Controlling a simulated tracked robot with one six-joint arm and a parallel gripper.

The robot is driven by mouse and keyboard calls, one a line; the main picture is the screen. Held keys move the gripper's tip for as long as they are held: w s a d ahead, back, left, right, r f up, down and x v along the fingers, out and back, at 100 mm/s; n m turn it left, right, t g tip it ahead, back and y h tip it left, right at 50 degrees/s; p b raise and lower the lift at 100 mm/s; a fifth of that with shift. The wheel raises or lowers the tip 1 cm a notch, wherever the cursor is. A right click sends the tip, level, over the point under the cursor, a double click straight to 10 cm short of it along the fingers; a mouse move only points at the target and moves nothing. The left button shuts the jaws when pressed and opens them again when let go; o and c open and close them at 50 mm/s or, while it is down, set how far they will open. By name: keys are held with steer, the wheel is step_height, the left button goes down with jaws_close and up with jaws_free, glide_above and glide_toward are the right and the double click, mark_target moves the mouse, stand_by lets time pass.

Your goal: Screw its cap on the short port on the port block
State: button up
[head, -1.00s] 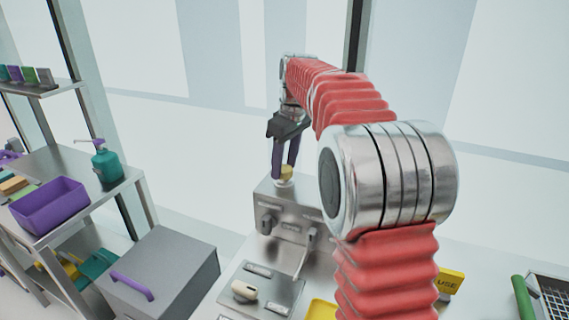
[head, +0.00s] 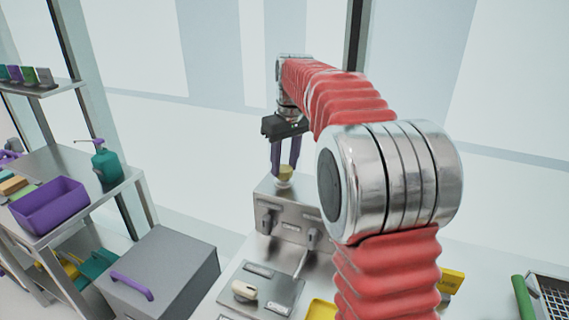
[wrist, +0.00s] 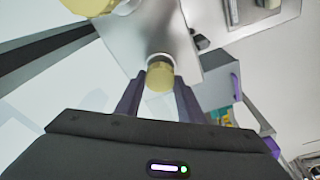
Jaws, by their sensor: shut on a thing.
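My gripper (head: 284,167) points down, its two purple fingers shut on a yellow cap (head: 286,174). The cap sits at the top of a short pale port (head: 284,184) on the metal port block (head: 291,212). In the wrist view the cap (wrist: 160,77) is between the fingertips, with the pale port (wrist: 160,57) right against it. I cannot tell how far the cap is threaded. A second yellow round piece (wrist: 88,5) shows at the top edge of the wrist view; my arm hides that area in the head view.
The block's front carries dark knobs (head: 266,222). Before it lies a plate with a cream handle (head: 244,291). A grey box with a purple handle (head: 132,286) and a shelf with a purple bin (head: 48,206) stand left. A yellow sign (head: 452,281) is at right.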

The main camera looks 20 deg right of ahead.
steer(key=m, duration=0.4)
steer(key=shift+f+h, duration=0.1)
steer(key=shift+h, duration=0.2)
steer(key=m, duration=0.4)
steer(key=shift+m+h, duration=0.3)
steer(key=shift+m, duration=0.1)
steer(key=o, duration=0.9)
steer(key=shift+n, duration=0.3)
steer(key=n, duration=0.5)
steer(key=shift+n+y, duration=0.9)
steer(key=shift+n, duration=2.7)
steer(key=shift+c, duration=0.4)
